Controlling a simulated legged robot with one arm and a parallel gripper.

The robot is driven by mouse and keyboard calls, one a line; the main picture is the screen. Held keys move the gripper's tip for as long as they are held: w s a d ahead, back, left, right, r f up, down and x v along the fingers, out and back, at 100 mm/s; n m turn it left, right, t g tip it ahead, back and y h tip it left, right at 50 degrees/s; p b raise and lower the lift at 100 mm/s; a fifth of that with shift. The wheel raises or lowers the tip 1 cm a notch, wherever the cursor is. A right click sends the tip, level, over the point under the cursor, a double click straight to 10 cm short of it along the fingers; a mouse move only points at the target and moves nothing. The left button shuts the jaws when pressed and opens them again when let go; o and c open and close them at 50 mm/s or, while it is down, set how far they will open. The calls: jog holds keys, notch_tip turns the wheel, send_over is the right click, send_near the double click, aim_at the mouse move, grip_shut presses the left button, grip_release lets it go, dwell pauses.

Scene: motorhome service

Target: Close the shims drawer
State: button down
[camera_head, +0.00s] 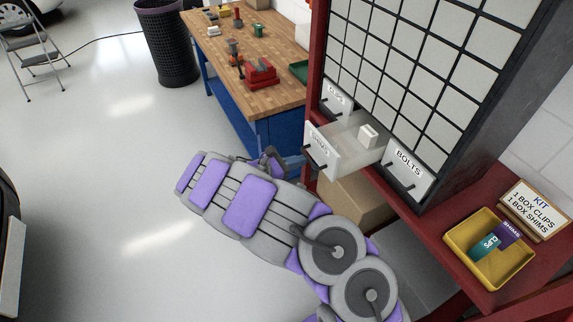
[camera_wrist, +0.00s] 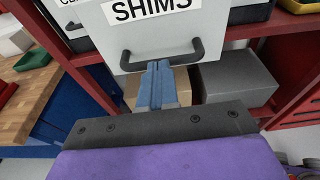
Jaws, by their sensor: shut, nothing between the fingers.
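The shims drawer (camera_head: 340,146) stands pulled out of the cabinet in the head view, with a small white box (camera_head: 368,135) inside it. Its front (camera_wrist: 168,35), with a SHIMS label and a dark bar handle (camera_wrist: 190,55), fills the top of the wrist view. My gripper (camera_wrist: 157,68) is shut and empty, its blue fingertips by the middle of the handle; I cannot tell whether they touch it. In the head view my arm hides most of the gripper.
The bolts drawer (camera_head: 407,172) and another drawer (camera_head: 336,100) sit on either side. A yellow tray (camera_head: 463,250) with two small boxes stands on the red shelf beside a kit sign (camera_head: 535,208). A cardboard box (camera_head: 352,203) lies below. A wooden workbench (camera_head: 279,107) stands behind.

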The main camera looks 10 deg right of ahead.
aim_at(347, 151)
jog(key=shift+w+d, duration=0.1)
jog(key=shift+d, duration=0.15)
jog(key=r+x, duration=0.1)
jog(key=x, duration=0.5)
jog(key=r+b+x, duration=0.1)
jog(key=x, duration=0.5)
jog(key=r+x, duration=0.1)
jog(key=x, duration=0.5)
jog(key=shift+d+r+b, duration=0.25)
jog(key=shift+d+b, duration=0.05)
jog(key=shift+d, duration=0.05)
jog(key=shift+w+d+r, duration=0.1)
jog(key=shift+w+d, duration=0.15)
jog(key=shift+d, duration=0.25)
jog(key=shift+s+r, duration=0.1)
